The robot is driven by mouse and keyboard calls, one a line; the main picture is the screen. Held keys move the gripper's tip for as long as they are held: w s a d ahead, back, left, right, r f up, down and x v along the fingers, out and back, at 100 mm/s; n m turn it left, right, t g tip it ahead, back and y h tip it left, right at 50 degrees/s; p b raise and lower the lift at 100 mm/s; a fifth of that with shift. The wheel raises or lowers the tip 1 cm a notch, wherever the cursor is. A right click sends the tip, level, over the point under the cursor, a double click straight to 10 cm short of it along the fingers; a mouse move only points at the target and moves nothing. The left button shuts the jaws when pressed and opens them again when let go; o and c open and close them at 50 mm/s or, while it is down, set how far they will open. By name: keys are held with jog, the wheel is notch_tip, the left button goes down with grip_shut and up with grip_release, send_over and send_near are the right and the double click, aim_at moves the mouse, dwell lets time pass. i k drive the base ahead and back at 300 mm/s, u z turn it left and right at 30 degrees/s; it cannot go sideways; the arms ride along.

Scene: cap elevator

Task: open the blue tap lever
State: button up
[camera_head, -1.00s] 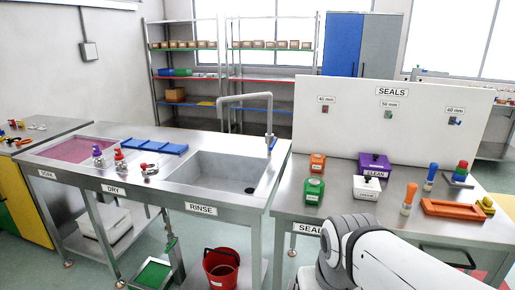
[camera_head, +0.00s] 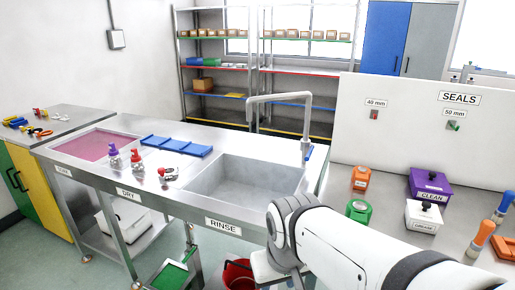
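The grey tap (camera_head: 305,125) stands at the right rim of the sink (camera_head: 245,182), its spout reaching left over the basin. Its small blue lever (camera_head: 309,152) shows low on the right side of the upright pipe. It is too small to tell its exact angle. My white arm comes in from the bottom right, with its bend in front of the bench, below and in front of the tap. My gripper is not visible, and nothing of mine touches the lever.
On the right bench are a purple box (camera_head: 430,184), a white box (camera_head: 424,217) and a green container (camera_head: 359,211). A red bucket (camera_head: 237,274) stands below.

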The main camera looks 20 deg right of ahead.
aim_at(311, 146)
jog(key=z, duration=0.2)
jog(key=i, duration=1)
jog(key=z, duration=0.7)
